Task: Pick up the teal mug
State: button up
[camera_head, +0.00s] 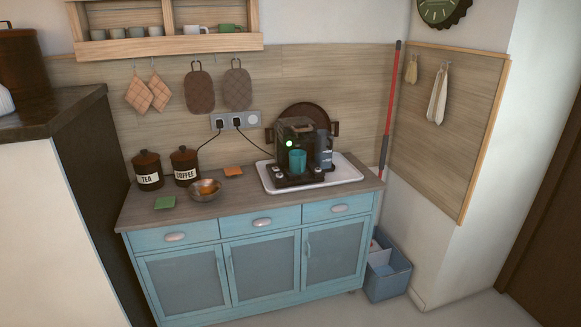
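The teal mug (298,161) stands upright on the drip area of a black coffee machine (297,134), under its spout. The machine sits on a white tray (347,178) at the right end of the blue cabinet's wooden top. A green light glows on the machine just above and left of the mug. The mug's handle is too small to make out. My gripper does not show in this view.
A metal bowl (205,190), two dark canisters labelled TEA (148,171) and COFFEE (185,167), a green sponge-like pad (165,202) and an orange one (233,171) lie left of the tray. Cords run from the wall outlet (235,121). Floor shows in front.

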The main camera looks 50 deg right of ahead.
aim_at(297, 157)
jog(key=z, duration=0.15)
jog(key=i, duration=0.95)
jog(key=u, duration=0.1)
